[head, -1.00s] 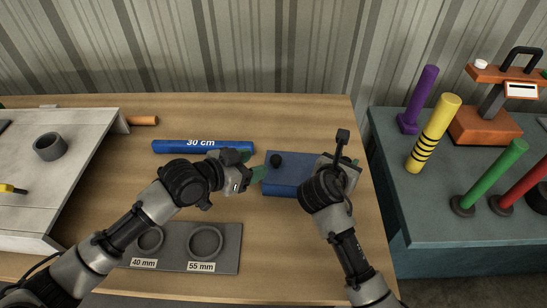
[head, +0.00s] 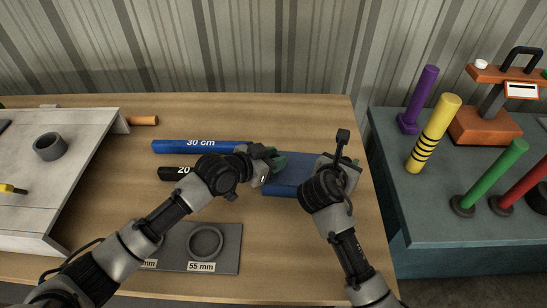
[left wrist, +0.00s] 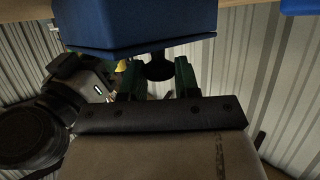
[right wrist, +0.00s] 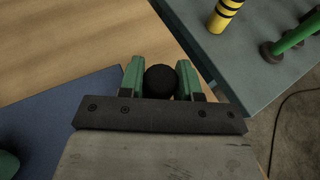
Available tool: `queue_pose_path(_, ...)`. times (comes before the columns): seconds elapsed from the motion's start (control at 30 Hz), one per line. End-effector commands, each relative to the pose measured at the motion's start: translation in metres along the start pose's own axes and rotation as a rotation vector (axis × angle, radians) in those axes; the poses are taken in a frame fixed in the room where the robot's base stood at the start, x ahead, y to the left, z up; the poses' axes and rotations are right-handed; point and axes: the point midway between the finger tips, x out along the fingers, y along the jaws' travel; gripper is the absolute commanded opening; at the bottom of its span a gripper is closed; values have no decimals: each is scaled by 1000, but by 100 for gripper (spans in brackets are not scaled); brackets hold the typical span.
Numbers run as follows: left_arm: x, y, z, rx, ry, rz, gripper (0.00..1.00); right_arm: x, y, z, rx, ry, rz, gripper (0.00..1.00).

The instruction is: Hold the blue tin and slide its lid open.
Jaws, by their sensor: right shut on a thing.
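The blue tin (head: 292,182) lies flat near the table's right edge, partly covered by both arms. It also shows in the left wrist view (left wrist: 135,25) and the right wrist view (right wrist: 65,112). My left gripper (head: 274,158) is at the tin's left part. Its green fingers stand apart on either side of a dark knob (left wrist: 158,68), with gaps visible. My right gripper (head: 338,164) is over the tin's right end. In the right wrist view its fingers are shut on a round black knob (right wrist: 160,81). The lid's seam is too small to tell.
A blue 30 cm bar (head: 200,146) and a black 20 cm bar (head: 174,173) lie left of the tin. A grey gauge plate (head: 230,257) is in front. A teal table (head: 440,210) with coloured posts stands right. Bare wood lies in front of the tin.

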Motion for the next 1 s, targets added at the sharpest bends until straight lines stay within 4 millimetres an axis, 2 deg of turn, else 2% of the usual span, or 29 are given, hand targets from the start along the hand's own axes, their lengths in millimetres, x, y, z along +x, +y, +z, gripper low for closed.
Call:
queue_pose_path(0.03, 0, 0, 0, 0, 0, 0, 16, 0, 0, 0, -1, -1, -1, 5)
queue_pose_path(0.13, 0, 0, 0, 0, 0, 0, 0, 0, 0, 0, -1, -1, -1, 5)
queue_pose_path(0.37, -5, -6, 3, 0, -3, -2, 0, 0, 0, 0, -1, -1, -1, 5)
queue_pose_path(0.8, -77, -84, 34, -1, -9, -3, 0, 0, -1, 0, -1, -1, -2, 5)
queue_pose_path(1.0, -94, -102, 41, 0, -5, -1, 0, 0, -1, 0, -1, -1, -2, 5)
